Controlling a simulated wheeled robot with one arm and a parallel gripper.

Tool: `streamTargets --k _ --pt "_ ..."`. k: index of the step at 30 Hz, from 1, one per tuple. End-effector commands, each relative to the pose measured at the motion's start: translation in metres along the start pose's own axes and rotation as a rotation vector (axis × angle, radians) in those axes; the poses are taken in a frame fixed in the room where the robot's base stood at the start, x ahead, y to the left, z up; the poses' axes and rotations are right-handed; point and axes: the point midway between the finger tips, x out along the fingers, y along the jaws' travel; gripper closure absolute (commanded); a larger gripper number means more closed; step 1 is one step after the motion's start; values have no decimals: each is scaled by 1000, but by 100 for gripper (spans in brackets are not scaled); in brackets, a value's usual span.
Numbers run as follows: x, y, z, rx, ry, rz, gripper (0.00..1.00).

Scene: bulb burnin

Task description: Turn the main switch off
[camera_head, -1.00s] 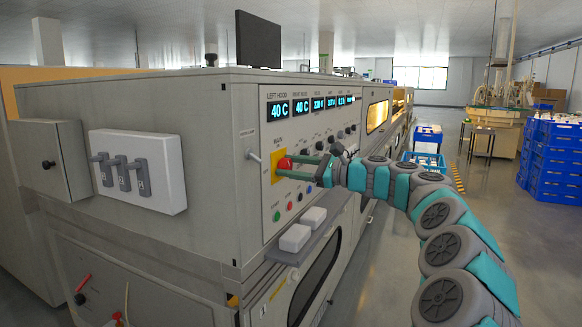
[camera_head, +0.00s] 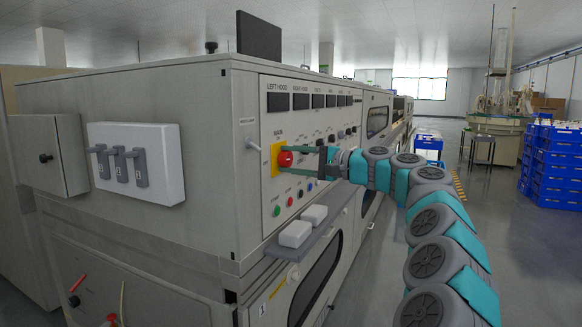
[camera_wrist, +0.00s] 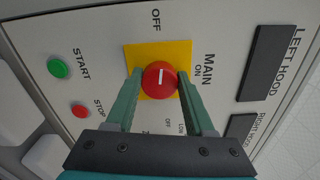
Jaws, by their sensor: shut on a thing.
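The main switch (camera_head: 286,159) is a red round knob on a yellow plate (camera_wrist: 133,53) on the machine's front panel. In the wrist view the knob (camera_wrist: 160,80) sits between the fingertips of my gripper (camera_wrist: 160,75), which is shut on it. The white line on the knob points up in that view, to the OFF label (camera_wrist: 155,18). The ON label (camera_wrist: 202,69) is to the right. In the head view my gripper (camera_head: 283,160) reaches the knob from the right.
The displays (camera_head: 302,101) above the switch are dark. Green START (camera_wrist: 57,68) and red STOP (camera_wrist: 80,111) buttons lie near the knob. A lever box (camera_head: 165,160) is on the left side wall.

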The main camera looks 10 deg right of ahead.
Motion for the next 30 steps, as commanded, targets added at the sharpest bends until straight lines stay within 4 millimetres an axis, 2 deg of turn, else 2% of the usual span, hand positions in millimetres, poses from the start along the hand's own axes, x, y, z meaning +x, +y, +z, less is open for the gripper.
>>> streamTargets --k 11,27,28,30 --pt "1 3 0 -153 -1 2 100" --pt "1 3 0 -175 -2 4 100" --pt "1 3 0 -175 -2 4 44" --pt "1 2 0 -175 -2 3 36"
